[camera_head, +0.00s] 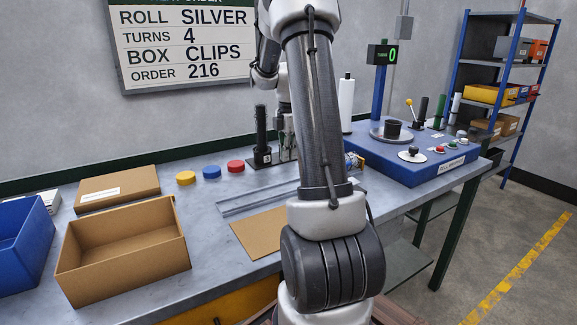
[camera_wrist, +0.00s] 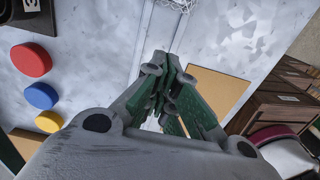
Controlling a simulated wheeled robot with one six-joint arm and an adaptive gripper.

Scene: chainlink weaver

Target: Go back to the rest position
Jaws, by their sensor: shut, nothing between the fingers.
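My gripper (camera_wrist: 172,62) is shut and empty in the wrist view, its green-padded fingers together above the grey worktable (camera_wrist: 105,60). A flat tan sheet (camera_wrist: 217,95) shows beyond the fingers on the right. In the head view my arm rises in the middle and bends over the table (camera_head: 190,240); its forearm hides most of the gripper from that side. The tan sheet (camera_head: 258,235) lies on the table left of my arm.
An open cardboard box (camera_head: 130,270), a blue bin (camera_head: 35,248) and yellow, blue and red discs (camera_head: 211,172) stand left. A dark upright post (camera_head: 261,130) stands behind. A blue machine (camera_head: 410,165) with a black spool (camera_head: 392,129) stands right. Floor is clear at right.

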